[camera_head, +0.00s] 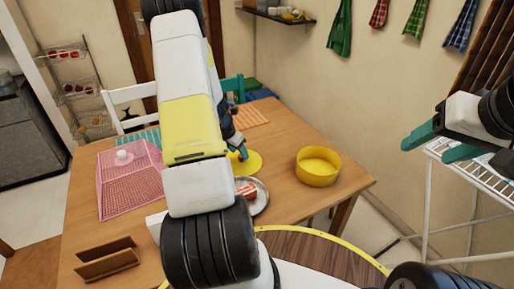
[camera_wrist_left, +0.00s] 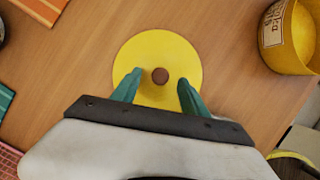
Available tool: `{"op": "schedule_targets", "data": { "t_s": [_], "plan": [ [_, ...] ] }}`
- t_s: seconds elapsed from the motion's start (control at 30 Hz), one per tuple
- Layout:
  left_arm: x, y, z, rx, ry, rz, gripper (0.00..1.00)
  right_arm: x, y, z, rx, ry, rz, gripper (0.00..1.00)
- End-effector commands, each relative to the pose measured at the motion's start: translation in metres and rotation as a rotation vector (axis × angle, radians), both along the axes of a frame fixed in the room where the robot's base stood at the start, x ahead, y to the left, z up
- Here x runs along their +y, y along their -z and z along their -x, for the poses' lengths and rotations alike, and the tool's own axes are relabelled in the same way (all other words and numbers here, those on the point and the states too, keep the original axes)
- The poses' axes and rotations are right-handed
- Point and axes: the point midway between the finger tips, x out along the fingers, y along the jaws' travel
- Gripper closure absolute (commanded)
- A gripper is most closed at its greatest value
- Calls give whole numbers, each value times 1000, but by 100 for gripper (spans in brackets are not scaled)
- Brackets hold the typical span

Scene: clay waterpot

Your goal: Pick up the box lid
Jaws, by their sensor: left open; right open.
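The box lid is a round yellow disc with a brown knob, flat on the wooden table. In the left wrist view the lid (camera_wrist_left: 140,52) lies under my left gripper (camera_wrist_left: 158,88), whose two teal fingers are open on either side of the knob (camera_wrist_left: 160,76). I cannot tell whether they touch the lid. In the head view my left arm hides much of the lid (camera_head: 247,165) and most of the left gripper (camera_head: 238,150). The yellow box (camera_head: 318,181) stands open to the right of the lid. My right gripper (camera_head: 430,145) is open and empty above the white rack.
On the table (camera_head: 285,135) are a pink mesh cover (camera_head: 128,185), a plate (camera_head: 262,199) with food, and a brown wooden holder (camera_head: 108,262). A white wire rack (camera_head: 480,178) stands at the right. Clear tabletop lies between the lid and the box.

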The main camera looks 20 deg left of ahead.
Motion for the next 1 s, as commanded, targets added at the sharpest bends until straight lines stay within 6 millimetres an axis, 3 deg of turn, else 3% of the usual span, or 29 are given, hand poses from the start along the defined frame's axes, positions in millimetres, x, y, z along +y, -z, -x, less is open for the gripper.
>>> {"op": "schedule_targets", "data": {
  "t_s": [0.13,0.4,0.7,1.0],
  "plan": [
    [-2,17,-6,0,1,1,48,0,0,0,0,0,0,38],
    [-3,19,-8,0,2,-1,48,0,0,0,0,0,0,38],
    [-3,19,-8,0,3,-1,100,0,0,0,0,0,0,38],
    [-3,18,-8,-1,3,-1,100,0,0,0,0,0,0,38]
  ]
}}
